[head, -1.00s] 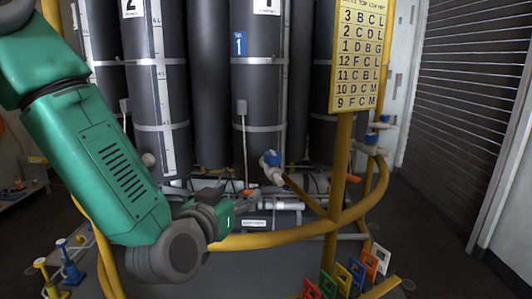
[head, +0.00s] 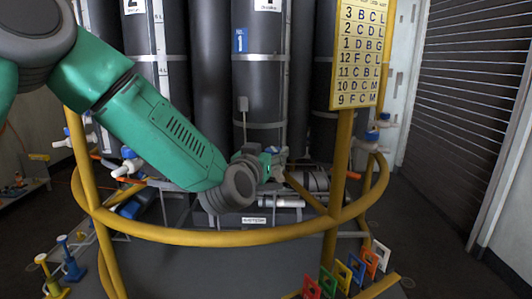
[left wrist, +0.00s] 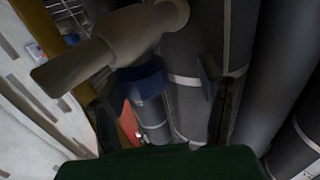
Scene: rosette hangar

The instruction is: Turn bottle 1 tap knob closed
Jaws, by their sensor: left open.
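Bottle 1 (head: 258,85) is a tall dark cylinder with a blue "1" label, standing upright behind the yellow rail. Its tap has a pale grey body (left wrist: 115,45) with a blue knob (left wrist: 143,80), large in the left wrist view. My left gripper (head: 278,156) is in front of the lower part of bottle 1, at the tap, and hides most of the tap in the head view. In the left wrist view my left gripper (left wrist: 157,88) is open, with one finger on each side of the knob. I cannot tell whether either finger touches it. My right gripper is not in view.
A yellow rail (head: 210,236) curves around the bottles, below my left forearm. A yellow post with a number board (head: 359,50) stands right of bottle 1. Other taps show at left (head: 130,163) and right (head: 366,145). Coloured frames stand at the lower right.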

